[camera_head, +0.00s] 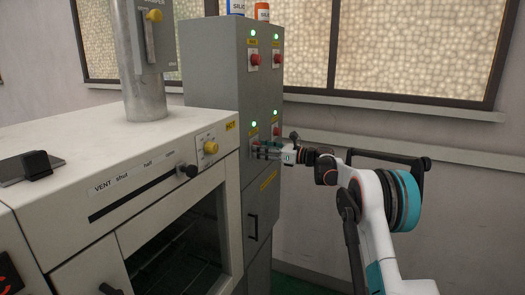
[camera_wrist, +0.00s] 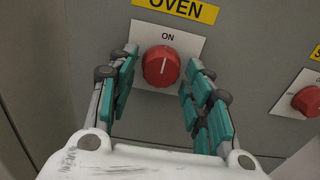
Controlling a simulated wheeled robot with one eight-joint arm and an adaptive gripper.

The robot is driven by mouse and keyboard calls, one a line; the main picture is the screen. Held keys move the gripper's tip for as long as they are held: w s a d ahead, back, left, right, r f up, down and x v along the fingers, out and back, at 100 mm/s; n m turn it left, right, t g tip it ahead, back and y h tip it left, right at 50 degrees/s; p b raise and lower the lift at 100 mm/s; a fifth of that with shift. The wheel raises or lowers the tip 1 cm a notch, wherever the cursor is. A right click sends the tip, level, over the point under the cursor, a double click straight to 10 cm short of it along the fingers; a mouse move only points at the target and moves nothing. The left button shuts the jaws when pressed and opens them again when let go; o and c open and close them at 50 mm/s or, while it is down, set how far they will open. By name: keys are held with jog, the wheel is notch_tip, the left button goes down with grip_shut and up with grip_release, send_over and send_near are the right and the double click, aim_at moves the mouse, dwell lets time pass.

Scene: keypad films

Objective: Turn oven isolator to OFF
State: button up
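The oven isolator is a red round knob (camera_wrist: 161,66) on a white plate under a yellow OVEN label (camera_wrist: 176,8). Its white line points up to the word ON. My gripper (camera_wrist: 160,72) is open, with one teal-padded finger to the left of the knob and the other to the right. Gaps show on both sides, so the fingers look apart from the knob. In the head view my gripper (camera_head: 262,151) is at the front of the grey cabinet (camera_head: 213,70), at its lower switches, and partly hides them.
Another red knob (camera_wrist: 307,101) is close on the right in the wrist view. More red switches (camera_head: 254,59) with green lamps are higher on the cabinet. A cream oven (camera_head: 60,150) with a yellow knob (camera_head: 211,147) stands left of the cabinet.

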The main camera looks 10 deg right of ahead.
jog(key=c, duration=0.7)
jog(key=shift+n, duration=0.4)
jog(key=n, duration=0.5)
jog(key=n+p, duration=0.1)
jog(key=n, duration=1)
jog(key=shift+w+d+r+n, duration=0.2)
jog(key=shift+r+n, duration=0.05)
jog(key=shift+n, duration=0.45)
jog(key=o, duration=1.1)
